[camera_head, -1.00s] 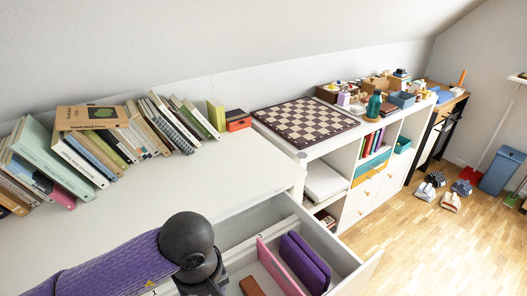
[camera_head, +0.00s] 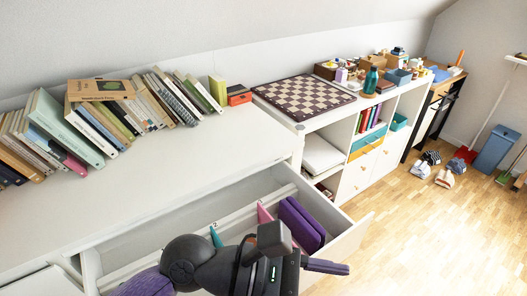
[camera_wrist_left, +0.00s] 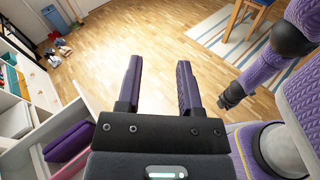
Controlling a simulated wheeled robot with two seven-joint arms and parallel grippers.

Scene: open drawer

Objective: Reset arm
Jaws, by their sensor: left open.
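In the head view my left arm comes in from the bottom left. Its gripper (camera_head: 328,266) is at the front of the open drawer (camera_head: 352,234), with its body covering part of the drawer's inside. In the left wrist view my left gripper (camera_wrist_left: 160,68) has its two purple fingers spread apart with nothing between them but wood floor behind. The drawer holds purple items (camera_head: 302,224) and a pink one (camera_head: 264,213). A teal item (camera_head: 215,237) also shows in it.
Books (camera_head: 62,128) lean along the white top (camera_head: 200,165). A chessboard (camera_head: 303,101) lies on the shelf unit beyond. Shoes (camera_head: 444,178) and a blue bin (camera_head: 496,149) stand on the floor. The floor right of the drawer is clear.

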